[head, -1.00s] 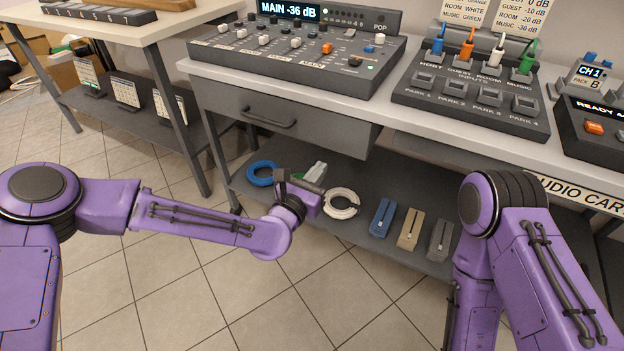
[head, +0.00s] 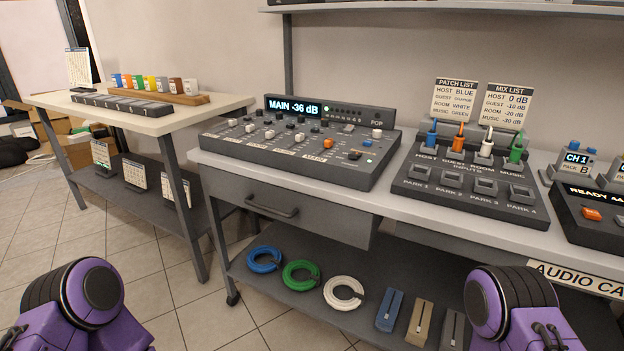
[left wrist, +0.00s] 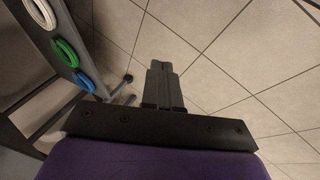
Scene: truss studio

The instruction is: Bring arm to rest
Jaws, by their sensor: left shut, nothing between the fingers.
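My left gripper (left wrist: 161,84) shows in the left wrist view with its two fingers together and nothing between them. It hangs over bare tiled floor, apart from the cart's lower shelf. In the head view only the purple upper part of my left arm (head: 75,300) shows at the lower left. The purple upper part of my right arm (head: 510,300) shows at the lower right. Neither gripper is in the head view.
The audio cart (head: 575,240) stands ahead, with a mixer (head: 300,150) and patch box (head: 470,180) on top. Blue (head: 264,259), green (head: 301,275) and white (head: 343,293) cable coils lie on its lower shelf. A side table (head: 150,122) stands left. Floor (head: 170,300) between my arms is clear.

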